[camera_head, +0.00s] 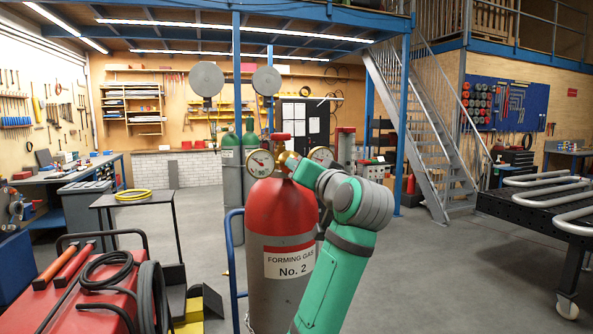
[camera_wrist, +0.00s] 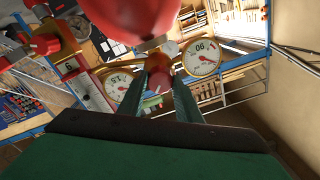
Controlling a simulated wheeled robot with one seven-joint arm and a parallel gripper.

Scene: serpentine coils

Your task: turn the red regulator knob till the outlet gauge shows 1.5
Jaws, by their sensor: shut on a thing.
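The grey gas cylinder (camera_head: 283,228) with a red top stands upright at centre in the head view, labelled "FORMING GAS No. 2". A brass regulator (camera_head: 289,160) sits on it with two round gauges. The left gauge (camera_head: 260,163) shows "90" in the head view; it appears inverted at right in the wrist view (camera_wrist: 202,58). The other gauge (camera_head: 321,156) is at left in the wrist view (camera_wrist: 121,86); its reading is too small to tell. My gripper (camera_wrist: 158,78) is shut on the red regulator knob (camera_wrist: 159,83). My arm hides the gripper and knob in the head view.
A red valve handle (camera_head: 281,136) tops the cylinder. A red cart (camera_head: 75,292) with black hose is at front left. A small table (camera_head: 110,201) holds a yellow coil. A dark bench (camera_head: 545,205) with bent tubes stands right. Open floor lies between.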

